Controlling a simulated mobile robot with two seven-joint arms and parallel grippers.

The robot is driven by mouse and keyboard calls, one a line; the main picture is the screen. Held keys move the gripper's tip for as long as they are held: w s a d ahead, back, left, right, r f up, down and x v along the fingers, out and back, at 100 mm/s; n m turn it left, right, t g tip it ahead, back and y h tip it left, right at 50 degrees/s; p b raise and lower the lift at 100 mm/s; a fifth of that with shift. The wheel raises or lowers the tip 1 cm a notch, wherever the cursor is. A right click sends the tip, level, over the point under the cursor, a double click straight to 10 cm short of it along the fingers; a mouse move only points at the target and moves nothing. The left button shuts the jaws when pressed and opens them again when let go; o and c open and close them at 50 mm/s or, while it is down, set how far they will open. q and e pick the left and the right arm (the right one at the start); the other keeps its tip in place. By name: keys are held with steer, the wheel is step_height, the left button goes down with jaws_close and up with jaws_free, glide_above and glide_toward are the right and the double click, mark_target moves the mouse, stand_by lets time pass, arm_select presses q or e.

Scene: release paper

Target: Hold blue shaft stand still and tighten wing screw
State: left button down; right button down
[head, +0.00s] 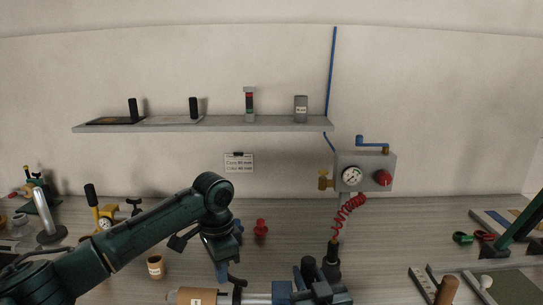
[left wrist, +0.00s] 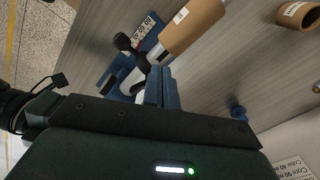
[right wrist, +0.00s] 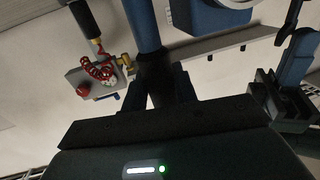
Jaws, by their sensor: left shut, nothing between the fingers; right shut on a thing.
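My left gripper (head: 222,272) points down at the bottom centre of the head view. Its blue fingers (left wrist: 164,88) are closed with nothing between them, close beside a black wing screw (left wrist: 141,62). I cannot tell whether they touch. A blue bracket with a number label (left wrist: 148,30) lies just beyond. The screw also shows in the head view (head: 237,283). My right gripper (right wrist: 158,88) is shut on a dark blue post, apparently of the blue shaft stand (right wrist: 142,25); the fingers and shadow hide part of it. Blue and black parts (head: 325,292) cluster at the head view's bottom edge.
A brown roll (head: 188,297) lies by the silver shaft (head: 257,298). A brown cup-like tube (head: 155,267) and a small red item (head: 261,228) stand on the table. A red coiled hose (head: 350,205) hangs from the grey gauge box (head: 370,160).

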mark_target(232, 280)
stand_by(0.4)
arm_select(q)
steer(key=shift+a, duration=0.4)
steer(key=shift+r, duration=3)
steer(key=s+d+n, duration=0.3)
steer(key=s+n, duration=0.1)
steer(key=n, duration=0.2)
steer(key=shift+w+d+f, duration=0.1)
steer(key=shift+f, duration=1.4)
steer(key=shift+d+f, duration=0.1)
steer(key=shift+f, duration=1.4)
steer(key=shift+w, duration=0.6)
